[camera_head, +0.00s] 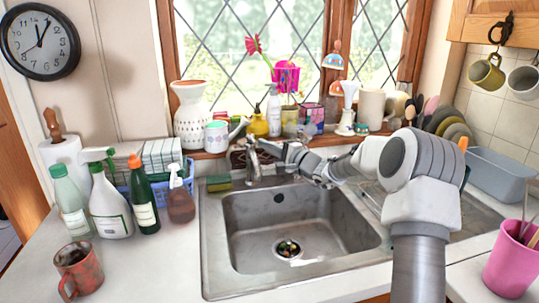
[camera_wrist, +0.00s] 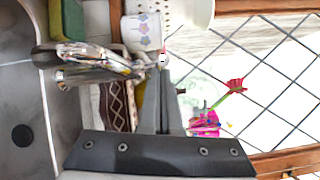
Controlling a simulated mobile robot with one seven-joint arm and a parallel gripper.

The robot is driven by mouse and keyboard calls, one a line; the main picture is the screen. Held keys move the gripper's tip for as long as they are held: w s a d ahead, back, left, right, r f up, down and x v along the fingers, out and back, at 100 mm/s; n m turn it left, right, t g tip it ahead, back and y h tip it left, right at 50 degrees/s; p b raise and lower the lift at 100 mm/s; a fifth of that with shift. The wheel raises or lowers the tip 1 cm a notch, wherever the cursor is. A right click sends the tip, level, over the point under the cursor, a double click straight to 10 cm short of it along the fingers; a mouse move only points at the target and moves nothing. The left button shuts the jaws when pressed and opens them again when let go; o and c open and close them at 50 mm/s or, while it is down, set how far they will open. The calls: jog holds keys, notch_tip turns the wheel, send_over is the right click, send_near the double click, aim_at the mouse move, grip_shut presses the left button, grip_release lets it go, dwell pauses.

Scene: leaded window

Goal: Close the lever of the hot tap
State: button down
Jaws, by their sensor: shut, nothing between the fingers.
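The chrome tap (camera_head: 252,167) stands at the back rim of the sink, left of its middle. In the wrist view the tap (camera_wrist: 98,68) lies sideways at the upper left, with shiny metal parts overlapping. I cannot clearly separate its lever from the spout or tell how far the lever is turned. My gripper (camera_head: 264,144) reaches in from the right, near the tap's top. In the wrist view my gripper (camera_wrist: 163,62) is shut and empty, its fingertips close beside the tap's end. I cannot tell whether they touch.
The steel sink (camera_head: 290,225) lies below my arm. A green and yellow sponge (camera_head: 219,183) is left of the tap. Spray bottles (camera_head: 110,205) stand on the left counter.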

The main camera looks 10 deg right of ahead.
jog(key=shift+s+a+b, duration=0.15)
jog(key=shift+a+b, duration=0.35)
jog(key=shift+b, duration=0.15)
jog(key=shift+a, duration=0.1)
